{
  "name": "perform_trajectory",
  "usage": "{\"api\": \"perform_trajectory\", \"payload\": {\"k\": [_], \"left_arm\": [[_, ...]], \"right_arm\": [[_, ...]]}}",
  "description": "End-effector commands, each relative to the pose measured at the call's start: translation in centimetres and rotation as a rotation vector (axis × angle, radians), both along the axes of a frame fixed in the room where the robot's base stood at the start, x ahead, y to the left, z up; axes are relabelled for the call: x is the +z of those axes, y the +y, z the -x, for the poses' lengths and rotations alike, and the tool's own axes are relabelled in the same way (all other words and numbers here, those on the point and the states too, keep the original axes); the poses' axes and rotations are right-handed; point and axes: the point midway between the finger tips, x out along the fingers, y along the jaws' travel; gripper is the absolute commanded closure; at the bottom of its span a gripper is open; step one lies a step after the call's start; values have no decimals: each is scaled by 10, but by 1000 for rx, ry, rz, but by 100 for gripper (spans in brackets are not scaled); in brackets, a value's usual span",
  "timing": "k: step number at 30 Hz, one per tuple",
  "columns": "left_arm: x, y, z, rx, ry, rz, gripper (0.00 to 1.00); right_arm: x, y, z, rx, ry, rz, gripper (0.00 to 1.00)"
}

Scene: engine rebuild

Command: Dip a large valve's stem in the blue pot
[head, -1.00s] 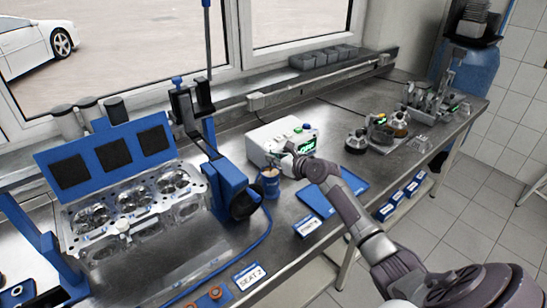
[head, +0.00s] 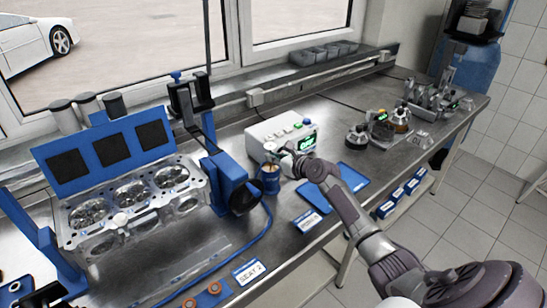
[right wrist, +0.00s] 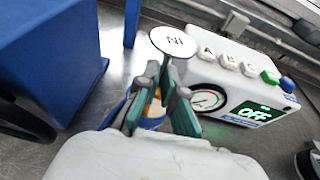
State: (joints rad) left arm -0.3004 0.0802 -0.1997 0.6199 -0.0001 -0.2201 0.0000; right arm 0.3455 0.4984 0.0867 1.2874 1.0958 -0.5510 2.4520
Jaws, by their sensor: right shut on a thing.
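My right gripper (head: 276,158) is at the pot's mouth, shut on a valve. In the right wrist view its fingers (right wrist: 166,88) pinch the valve below its round pale head (right wrist: 173,41), which is marked with dark letters and faces up. The stem is hidden by the fingers and pot, so I cannot tell how deep it reaches. My left gripper is not in view.
The white box (head: 268,133) with buttons and a lit green display stands close behind my gripper. A blue fixture (head: 229,180) stands left of the pot. The cylinder head (head: 130,215) lies farther left. A blue mat (head: 350,181) lies right.

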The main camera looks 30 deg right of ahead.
Motion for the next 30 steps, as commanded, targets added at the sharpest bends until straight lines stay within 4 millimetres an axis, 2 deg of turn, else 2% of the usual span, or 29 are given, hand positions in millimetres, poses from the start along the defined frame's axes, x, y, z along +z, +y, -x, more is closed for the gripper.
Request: {"api": "perform_trajectory", "payload": {"k": [30], "left_arm": [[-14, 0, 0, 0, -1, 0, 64]], "right_arm": [[-20, 0, 0, 0, -1, -1, 100]]}}
